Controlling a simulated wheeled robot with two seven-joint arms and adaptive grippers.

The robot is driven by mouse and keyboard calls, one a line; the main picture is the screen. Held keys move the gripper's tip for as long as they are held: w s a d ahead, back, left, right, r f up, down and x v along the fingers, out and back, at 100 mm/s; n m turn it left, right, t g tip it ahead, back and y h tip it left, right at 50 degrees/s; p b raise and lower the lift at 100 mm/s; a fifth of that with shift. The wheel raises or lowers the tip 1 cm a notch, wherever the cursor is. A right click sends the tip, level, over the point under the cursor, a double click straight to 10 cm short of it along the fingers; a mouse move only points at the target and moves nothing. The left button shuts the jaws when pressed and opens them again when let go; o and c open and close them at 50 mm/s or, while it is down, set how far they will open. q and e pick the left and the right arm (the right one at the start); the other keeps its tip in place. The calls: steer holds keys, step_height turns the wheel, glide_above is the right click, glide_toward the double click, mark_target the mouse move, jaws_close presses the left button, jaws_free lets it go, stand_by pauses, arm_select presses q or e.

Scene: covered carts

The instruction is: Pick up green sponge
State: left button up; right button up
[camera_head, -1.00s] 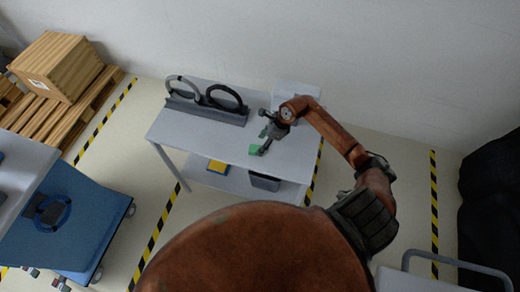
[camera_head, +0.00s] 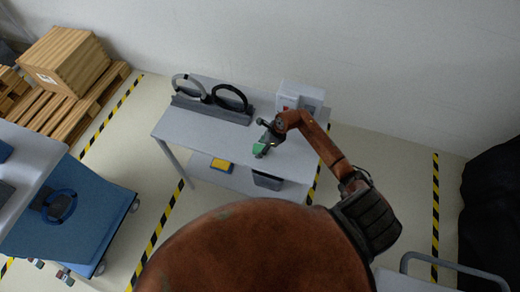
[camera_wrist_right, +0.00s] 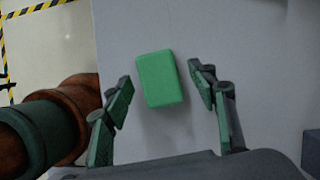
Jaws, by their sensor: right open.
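The green sponge (camera_wrist_right: 159,78) lies on the grey top of the cart (camera_head: 205,128), close to its front edge. In the head view the sponge (camera_head: 259,149) is a small green patch, partly hidden by my gripper. My right gripper (camera_head: 266,142) is over the cart top at the sponge. In the right wrist view the fingers of my right gripper (camera_wrist_right: 162,82) are open, one on each side of the sponge, with a gap on both sides. My left gripper is not in view.
A yellow item (camera_head: 221,164) and a grey bin (camera_head: 268,181) are on the lower shelf.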

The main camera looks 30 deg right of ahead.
mark_target(258, 147)
steer(key=shift+c, duration=0.7)
steer(key=c, duration=0.8)
steer(key=shift+r, duration=0.15)
steer(key=shift+r, duration=0.25)
step_height(258, 147, up, 2)
steer(key=shift+d+r+b, duration=0.1)
steer(key=shift+r+b, duration=0.1)
steer(key=shift+b, duration=0.45)
steer(key=s+a+r+b, duration=0.1)
steer(key=s+a+r, duration=0.6)
steer(key=s+r, duration=0.3)
steer(key=shift+s+a+b, duration=0.3)
steer(key=shift+s+b, duration=0.1)
steer(key=shift+s, duration=0.6)
